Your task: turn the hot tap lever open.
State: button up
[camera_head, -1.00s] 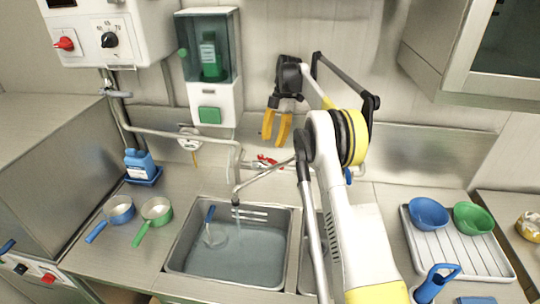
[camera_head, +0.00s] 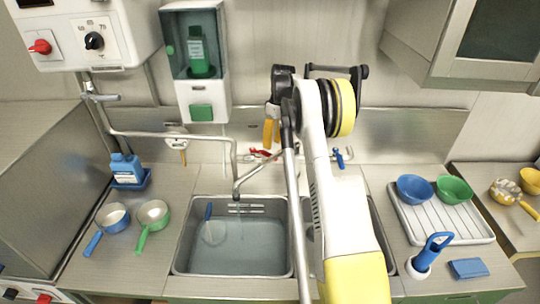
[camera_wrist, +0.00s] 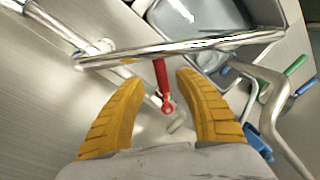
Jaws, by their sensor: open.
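The red hot tap lever (camera_head: 262,153) is on the wall tap behind the sink, just below my gripper's fingertips in the head view. My gripper (camera_head: 271,140) has two yellow fingers and hangs in front of the back wall. In the wrist view the red lever (camera_wrist: 161,80) shows between the open, empty fingers (camera_wrist: 157,82), with a gap on each side. A chrome pipe (camera_wrist: 180,46) crosses the view by the fingertips. A blue lever (camera_head: 340,157) sits to the right on the tap. My arm hides the middle of the tap.
The swivel spout (camera_head: 236,185) reaches over the sink (camera_head: 181,262), which holds water. A soap dispenser (camera_head: 201,112) hangs on the wall at the left. Two pans (camera_head: 112,217) stand left of the sink. A drying rack (camera_head: 408,229) with bowls is at the right.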

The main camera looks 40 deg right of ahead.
aim_at(263, 153)
jog(key=f, duration=0.2)
jog(key=a+f, duration=0.1)
jog(key=f, duration=0.2)
jog(key=shift+s+f, duration=0.1)
jog(key=shift+f, duration=0.05)
grip_shut()
